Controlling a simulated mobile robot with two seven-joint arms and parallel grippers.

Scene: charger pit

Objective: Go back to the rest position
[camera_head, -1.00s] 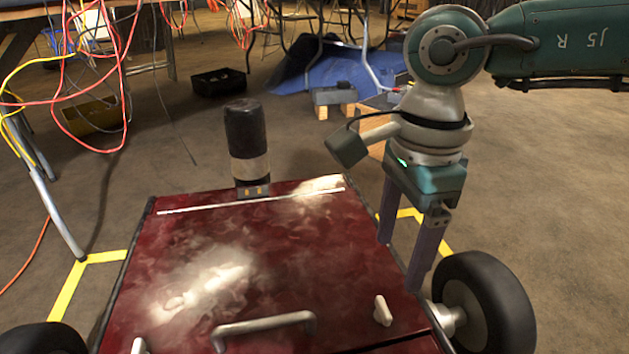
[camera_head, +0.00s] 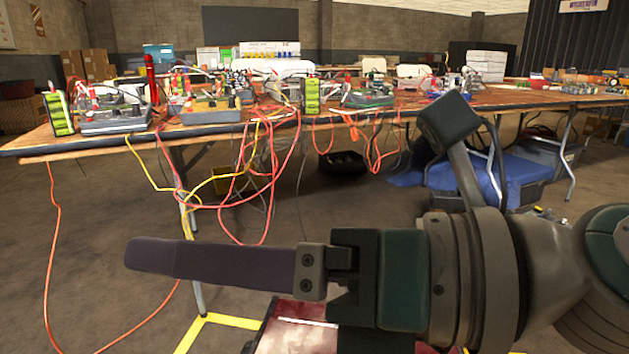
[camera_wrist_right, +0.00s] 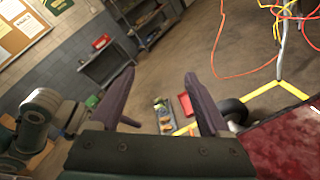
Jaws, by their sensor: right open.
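My right gripper (camera_head: 220,262) reaches across the lower middle of the head view, pointing left, with its arm coming in from the right. One finger hides the other there. In the right wrist view the two dark fingers of my right gripper (camera_wrist_right: 157,98) stand wide apart with nothing between them. The red surface of the vehicle (camera_wrist_right: 285,140) shows at the lower right of that view, beside the gripper. In the head view only a strip of the red vehicle (camera_head: 292,335) shows below the gripper. My left gripper is in neither view.
A long table (camera_head: 150,132) holds electrical gear across the back of the head view. Red and yellow cables (camera_head: 245,190) hang from it behind the gripper. A blue tarp (camera_head: 495,172) lies under the table. Yellow tape (camera_head: 215,322) marks the floor. A shelf (camera_wrist_right: 150,22) stands against the wall.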

